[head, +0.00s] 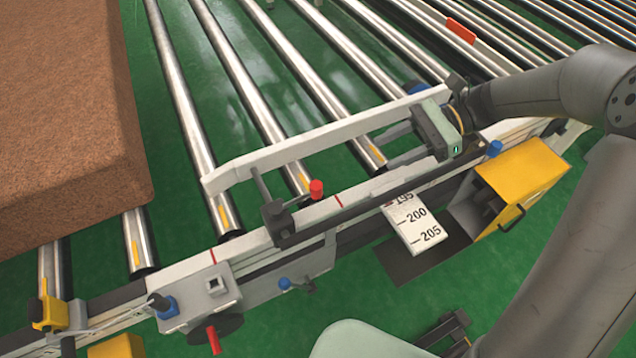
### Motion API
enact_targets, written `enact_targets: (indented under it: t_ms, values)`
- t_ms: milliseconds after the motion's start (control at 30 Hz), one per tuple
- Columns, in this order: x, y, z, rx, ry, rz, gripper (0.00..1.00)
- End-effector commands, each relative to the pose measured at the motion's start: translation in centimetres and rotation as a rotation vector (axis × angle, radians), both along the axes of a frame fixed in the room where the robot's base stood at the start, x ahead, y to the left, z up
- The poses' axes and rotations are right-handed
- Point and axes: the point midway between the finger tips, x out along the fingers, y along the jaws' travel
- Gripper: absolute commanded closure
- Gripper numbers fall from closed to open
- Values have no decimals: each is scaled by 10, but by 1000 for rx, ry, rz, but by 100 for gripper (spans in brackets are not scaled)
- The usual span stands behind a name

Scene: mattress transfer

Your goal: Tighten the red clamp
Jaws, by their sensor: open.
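A second red part, a handle (213,340), hangs from a dark round knob below the rail at the lower left. I cannot tell for certain which of the two is the red clamp. My gripper (384,151) is to the right of the red knob, over the rollers beside the white guide bar. Its two fingers point left, spread apart with nothing visible between them. It is apart from both red parts.
A brown mattress block (70,110) lies on the rollers at the left. A white guide bar (300,146) crosses the rollers. A yellow box (525,180), a ruler plate (412,222) and blue knobs (495,148) line the near rail.

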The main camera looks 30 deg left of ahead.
Motion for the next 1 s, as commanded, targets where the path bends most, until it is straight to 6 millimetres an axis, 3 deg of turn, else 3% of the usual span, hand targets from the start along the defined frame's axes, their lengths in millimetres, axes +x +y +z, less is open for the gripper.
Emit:
enact_targets:
  t_ms: [600, 800, 1000]
  values:
    - [-80, 86, -48, -3, -1, 5, 56]
    - [-97, 105, -59, -3, -4, 4, 56]
    - [-103, 113, -63, -3, -4, 2, 56]
